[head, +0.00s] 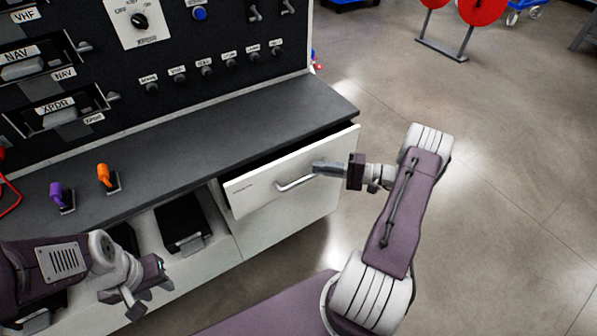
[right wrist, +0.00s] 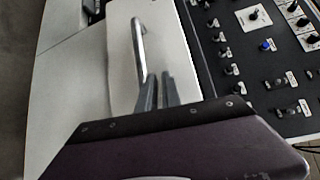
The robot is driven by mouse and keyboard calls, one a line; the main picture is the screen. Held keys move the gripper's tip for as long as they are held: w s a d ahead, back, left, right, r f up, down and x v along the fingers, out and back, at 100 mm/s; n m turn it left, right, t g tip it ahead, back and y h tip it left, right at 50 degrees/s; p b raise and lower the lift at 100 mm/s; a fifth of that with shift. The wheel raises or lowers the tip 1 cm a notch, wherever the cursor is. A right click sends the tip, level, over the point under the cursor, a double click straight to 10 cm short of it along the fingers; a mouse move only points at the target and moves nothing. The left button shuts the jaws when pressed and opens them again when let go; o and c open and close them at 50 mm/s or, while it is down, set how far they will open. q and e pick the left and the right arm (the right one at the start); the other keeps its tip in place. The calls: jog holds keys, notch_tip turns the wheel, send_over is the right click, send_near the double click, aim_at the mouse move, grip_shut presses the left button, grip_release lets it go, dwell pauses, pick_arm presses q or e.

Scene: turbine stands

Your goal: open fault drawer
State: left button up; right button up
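The white drawer (head: 300,165) under the dark worktop is pulled part way out, with a dark gap above its front. Its silver bar handle (head: 296,183) runs across the front. My right gripper (head: 328,168) is at the right end of the handle. In the right wrist view, the narrow fingers (right wrist: 158,92) are close together and overlap the end of the handle (right wrist: 138,45); they appear closed on it, though the contact is partly hidden. My left gripper (head: 150,298) is at the lower left, fingers apart, empty, and away from the drawer.
The worktop (head: 220,135) holds a purple lever (head: 57,194) and an orange lever (head: 104,175). A black panel with switches (head: 205,70) rises behind. An open bay with black items (head: 180,222) lies left of the drawer.

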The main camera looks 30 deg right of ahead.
pick_arm(q)
jog(key=shift+d+f+b, duration=0.15)
jog(key=shift+f+b, duration=0.15)
jog(key=shift+f, duration=0.1)
pick_arm(e)
jog(key=v, duration=0.5)
jog(key=shift+w+d+f, duration=0.15)
jog(key=shift+d+f, duration=0.05)
jog(key=shift+d, duration=0.3)
pick_arm(q)
jog(key=shift+w+d+r+p, duration=0.1)
jog(key=shift+r+p, duration=0.4)
pick_arm(e)
jog(key=v, duration=0.9)
jog(key=shift+a, duration=0.1)
